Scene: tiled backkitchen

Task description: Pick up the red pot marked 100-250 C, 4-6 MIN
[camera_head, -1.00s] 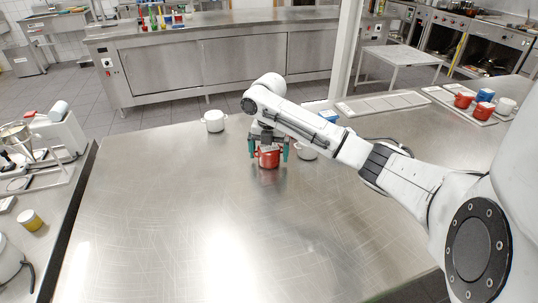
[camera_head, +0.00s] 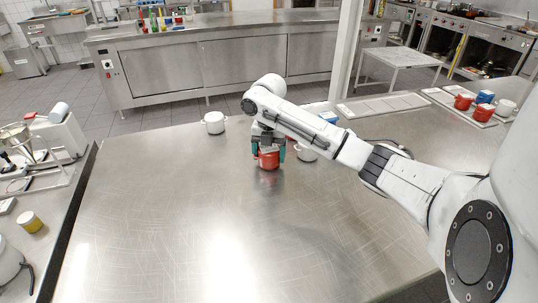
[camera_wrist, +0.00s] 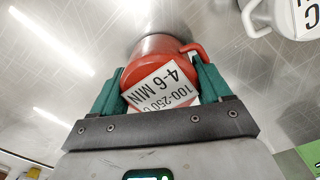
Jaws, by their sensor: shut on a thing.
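The red pot (camera_head: 269,161) stands on the steel table (camera_head: 190,200). In the wrist view the red pot (camera_wrist: 150,62) shows a white label reading "4-6 MIN" and "100-250", and a red handle at its upper right. My gripper (camera_head: 268,152) is over the pot with a green finger on each side. In the wrist view my gripper (camera_wrist: 155,88) is shut on the pot, its fingers against the pot's sides. Whether the pot's base touches the table is hard to tell.
A white pot (camera_head: 306,153) stands close to the right of the red pot; it also shows in the wrist view (camera_wrist: 262,15). Another white pot (camera_head: 214,122) stands farther back left. A blue box (camera_head: 329,117) lies behind my arm. The table's front and left are clear.

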